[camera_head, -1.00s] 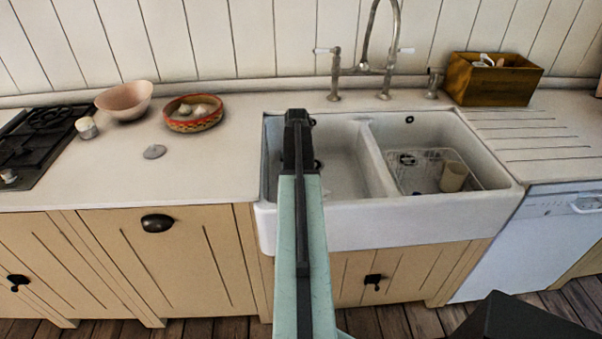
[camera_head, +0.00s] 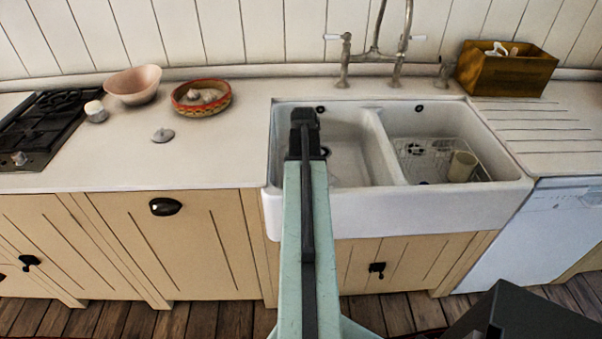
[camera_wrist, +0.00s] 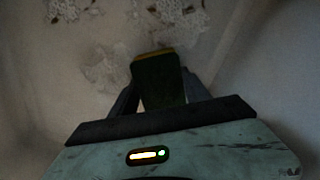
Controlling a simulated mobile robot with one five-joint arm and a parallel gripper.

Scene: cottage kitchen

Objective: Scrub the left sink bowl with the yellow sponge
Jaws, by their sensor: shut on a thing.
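The sponge (camera_wrist: 158,82) shows in the wrist view as a dark green block with a yellow far edge. My gripper (camera_wrist: 158,98) is shut on it, with a finger on each side. The left sink bowl (camera_head: 350,140) is white and lies under the end of my arm in the head view, which hides its left part, the gripper and the sponge. In the wrist view the bowl's pale surface (camera_wrist: 225,25) carries several whitish lacy patches (camera_wrist: 108,68). The sponge appears over or near these patches; I cannot tell whether it touches the bowl.
The right bowl holds a wire rack (camera_head: 420,150) and a beige cup (camera_head: 462,166). A tap (camera_head: 395,60) stands behind the sink, with a wooden box (camera_head: 505,70) to its right. A pink bowl (camera_head: 133,85), a patterned bowl (camera_head: 201,98) and a hob (camera_head: 45,120) are on the left.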

